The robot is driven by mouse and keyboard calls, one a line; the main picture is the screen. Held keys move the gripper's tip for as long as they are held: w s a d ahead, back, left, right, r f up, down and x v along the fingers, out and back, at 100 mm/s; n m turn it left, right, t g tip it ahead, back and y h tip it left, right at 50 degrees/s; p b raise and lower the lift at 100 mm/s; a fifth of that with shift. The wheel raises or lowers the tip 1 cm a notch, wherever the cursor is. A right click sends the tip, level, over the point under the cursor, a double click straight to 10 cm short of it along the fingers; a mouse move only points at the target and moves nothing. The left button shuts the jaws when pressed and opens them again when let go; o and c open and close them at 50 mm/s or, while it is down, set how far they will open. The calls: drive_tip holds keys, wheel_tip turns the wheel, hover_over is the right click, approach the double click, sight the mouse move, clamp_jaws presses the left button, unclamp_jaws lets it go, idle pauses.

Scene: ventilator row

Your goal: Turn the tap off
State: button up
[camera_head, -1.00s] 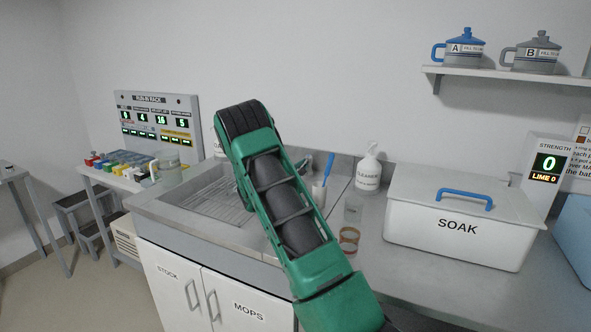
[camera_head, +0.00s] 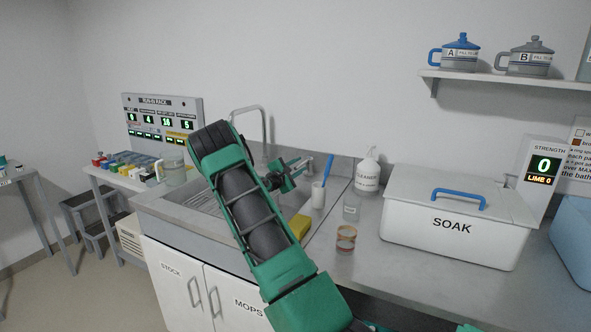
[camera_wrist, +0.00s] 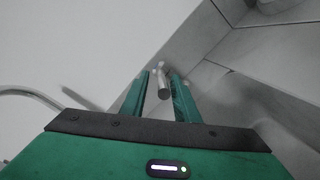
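The tap's grey gooseneck spout (camera_head: 266,118) rises behind the sink (camera_head: 165,212). In the head view my arm crosses in front of the sink and hides part of the tap. My gripper (camera_head: 304,164) is at the back right of the sink, close to the wall. In the wrist view its two green fingers (camera_wrist: 160,82) stand apart. A short grey round bar (camera_wrist: 162,86), which looks like the tap's handle, shows in the gap between them. I cannot tell whether a finger touches it. The spout also shows at the left of the wrist view (camera_wrist: 30,95).
A brush in a white cup (camera_head: 318,197), a cleaner bottle (camera_head: 367,172), a clear glass (camera_head: 351,209) and a banded jar (camera_head: 346,240) stand right of the sink. A yellow sponge (camera_head: 300,226) lies by the sink's right edge. The SOAK box (camera_head: 440,246) fills the counter farther right.

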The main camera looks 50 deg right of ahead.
drive_tip(key=shift+a, duration=0.1)
drive_tip(key=s+a, duration=0.1)
drive_tip(key=a, duration=0.9)
drive_tip(key=shift+a, duration=0.3)
drive_tip(key=shift+s+f, duration=0.1)
drive_tip(key=shift+s, duration=0.05)
